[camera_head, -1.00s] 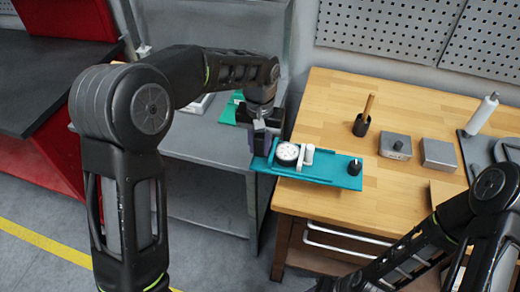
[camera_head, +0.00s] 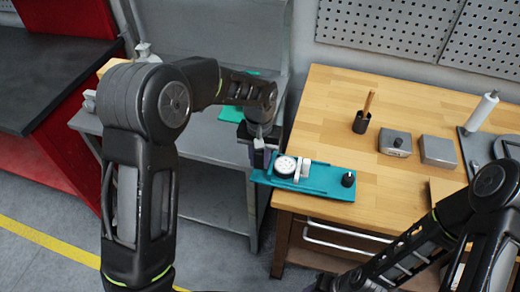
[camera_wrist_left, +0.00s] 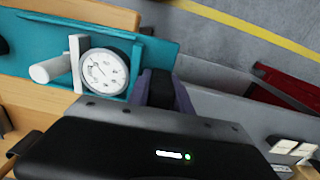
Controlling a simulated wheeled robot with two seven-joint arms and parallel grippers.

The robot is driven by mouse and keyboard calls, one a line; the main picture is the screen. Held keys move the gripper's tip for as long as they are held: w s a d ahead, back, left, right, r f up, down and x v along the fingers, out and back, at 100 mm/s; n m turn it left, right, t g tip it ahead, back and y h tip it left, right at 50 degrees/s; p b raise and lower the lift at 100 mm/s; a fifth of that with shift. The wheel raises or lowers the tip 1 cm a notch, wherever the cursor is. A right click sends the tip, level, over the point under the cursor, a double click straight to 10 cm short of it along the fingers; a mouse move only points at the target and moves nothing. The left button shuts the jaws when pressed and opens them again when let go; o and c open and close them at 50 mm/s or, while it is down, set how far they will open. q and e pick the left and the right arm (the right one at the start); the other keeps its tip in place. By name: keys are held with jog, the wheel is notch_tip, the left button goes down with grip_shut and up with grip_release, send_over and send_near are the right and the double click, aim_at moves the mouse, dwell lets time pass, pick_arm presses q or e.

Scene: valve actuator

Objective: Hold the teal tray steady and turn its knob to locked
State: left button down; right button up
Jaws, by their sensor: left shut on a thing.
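The teal tray (camera_head: 327,183) is at the left edge of the wooden workbench in the head view, its left end reaching past the edge. It carries a round white gauge (camera_head: 285,166), a white cylinder fitting and a black knob (camera_head: 348,179) at its right end. My left gripper (camera_head: 262,160) is shut on the tray's left end, beside the gauge. The wrist view shows the gauge (camera_wrist_left: 104,71) and the tray (camera_wrist_left: 155,52) close to the gripper fingers (camera_wrist_left: 160,90). The knob's setting is too small to read. My right gripper is not visible; only the right arm shows.
On the wooden workbench (camera_head: 325,115) stand a black holder with a wooden handle (camera_head: 362,118), grey metal blocks (camera_head: 438,152) and a white roll (camera_head: 482,112). A grey metal cart (camera_head: 200,140) stands left, with another teal piece on it. Pegboards are behind.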

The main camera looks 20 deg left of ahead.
aim_at(259, 167)
pick_arm(q)
jog(key=shift+f, duration=0.1)
dwell(0.3)
jog(key=shift+f, duration=1.3)
jog(key=shift+s+f, duration=0.1)
jog(key=shift+f, duration=0.1)
dwell(0.9)
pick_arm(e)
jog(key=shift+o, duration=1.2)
